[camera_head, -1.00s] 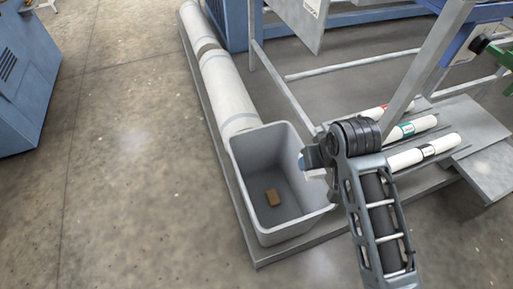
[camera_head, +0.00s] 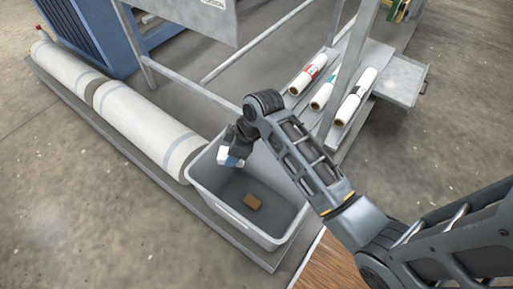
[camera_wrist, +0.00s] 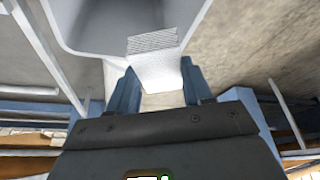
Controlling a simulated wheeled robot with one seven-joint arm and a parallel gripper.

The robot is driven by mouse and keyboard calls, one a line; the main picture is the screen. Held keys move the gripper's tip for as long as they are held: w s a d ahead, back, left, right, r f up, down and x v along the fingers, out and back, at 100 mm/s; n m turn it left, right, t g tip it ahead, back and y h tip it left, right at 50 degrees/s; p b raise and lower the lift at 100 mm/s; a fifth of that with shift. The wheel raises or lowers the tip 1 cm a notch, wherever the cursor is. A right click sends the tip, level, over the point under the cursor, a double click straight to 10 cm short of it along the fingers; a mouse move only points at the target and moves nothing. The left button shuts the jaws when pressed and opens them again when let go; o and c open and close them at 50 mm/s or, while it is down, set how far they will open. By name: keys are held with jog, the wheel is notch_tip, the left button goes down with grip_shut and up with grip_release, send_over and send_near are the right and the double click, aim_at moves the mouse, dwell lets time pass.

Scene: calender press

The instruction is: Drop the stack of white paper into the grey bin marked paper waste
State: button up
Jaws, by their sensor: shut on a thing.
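The stack of white paper (camera_wrist: 154,62) is between the fingers of my gripper (camera_wrist: 158,76) in the wrist view, its ridged edge facing the grey bin (camera_wrist: 92,36). In the head view my gripper (camera_head: 234,150) is shut on the white paper (camera_head: 229,158), which shows only as a small pale patch. They are above the far left part of the open grey bin (camera_head: 225,208). No marking on the bin can be read.
Large white rolls (camera_head: 135,124) lie in line behind the bin on a grey platform. Several small white rolls (camera_head: 355,97) lie on a rack at the right, behind metal posts and rails. A brown wooden surface (camera_head: 330,265) shows at the bottom. The floor at left is clear.

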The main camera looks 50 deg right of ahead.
jog(key=s+d+f+n+g+y+b, duration=0.1)
jog(key=s+d+f+n+b, duration=0.3)
jog(key=f, duration=0.4)
jog(key=shift+s+d+f+b, duration=0.2)
jog(key=shift+s+d+b, duration=0.3)
jog(key=shift+s+d, duration=0.2)
jog(key=o, duration=1.1)
jog(key=shift+r, duration=0.1)
jog(key=p+v, duration=0.1)
jog(key=v, duration=0.6)
jog(key=shift+d+r, duration=0.2)
jog(key=shift+r, duration=0.1)
jog(key=shift+s, duration=0.1)
